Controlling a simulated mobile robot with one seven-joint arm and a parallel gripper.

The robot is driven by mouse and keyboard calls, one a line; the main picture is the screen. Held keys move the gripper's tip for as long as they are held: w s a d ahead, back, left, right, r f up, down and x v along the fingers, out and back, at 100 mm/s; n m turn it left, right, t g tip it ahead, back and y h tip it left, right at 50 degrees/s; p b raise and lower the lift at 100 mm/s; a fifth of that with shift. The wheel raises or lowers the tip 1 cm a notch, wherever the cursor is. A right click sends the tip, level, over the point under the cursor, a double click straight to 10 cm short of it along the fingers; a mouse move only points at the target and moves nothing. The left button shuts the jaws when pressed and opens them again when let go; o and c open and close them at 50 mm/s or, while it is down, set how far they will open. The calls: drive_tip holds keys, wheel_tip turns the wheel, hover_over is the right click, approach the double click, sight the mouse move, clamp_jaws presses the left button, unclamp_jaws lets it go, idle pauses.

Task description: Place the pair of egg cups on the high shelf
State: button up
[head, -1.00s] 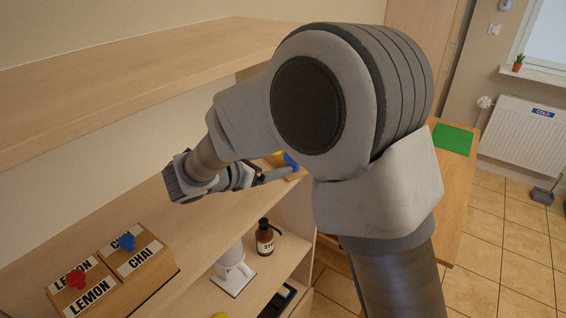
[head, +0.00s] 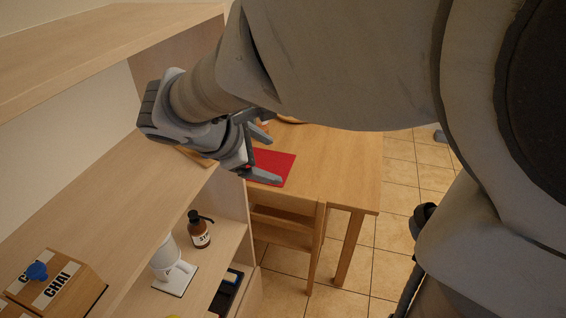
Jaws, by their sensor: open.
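My gripper (head: 264,155) is open, its two fingers apart and pointing right. It is near the right end of the middle shelf board (head: 130,200), with the red mat on the table behind it in the picture. No egg cup can be made out now. A wooden piece (head: 197,157) shows partly on the middle board below my wrist; the rest of it is hidden. The high shelf (head: 90,50) runs across the upper left, above the middle board, and its visible top is bare.
A wooden CHAI box (head: 58,285) with a blue knob stands at lower left. A white mug-like object (head: 168,262) and a brown bottle (head: 199,232) stand on the lower shelf. A table (head: 335,165) with a red mat (head: 275,168) and a chair (head: 285,235) are beyond.

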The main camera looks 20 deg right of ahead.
drive_tip(key=s+d+m+y, duration=0.3)
drive_tip(key=s+m+y, duration=0.4)
drive_tip(key=s+m, duration=0.7)
drive_tip(key=shift+s+r+m+t, duration=0.2)
drive_tip(key=shift+r+m+t, duration=0.2)
drive_tip(key=shift+m, duration=0.4)
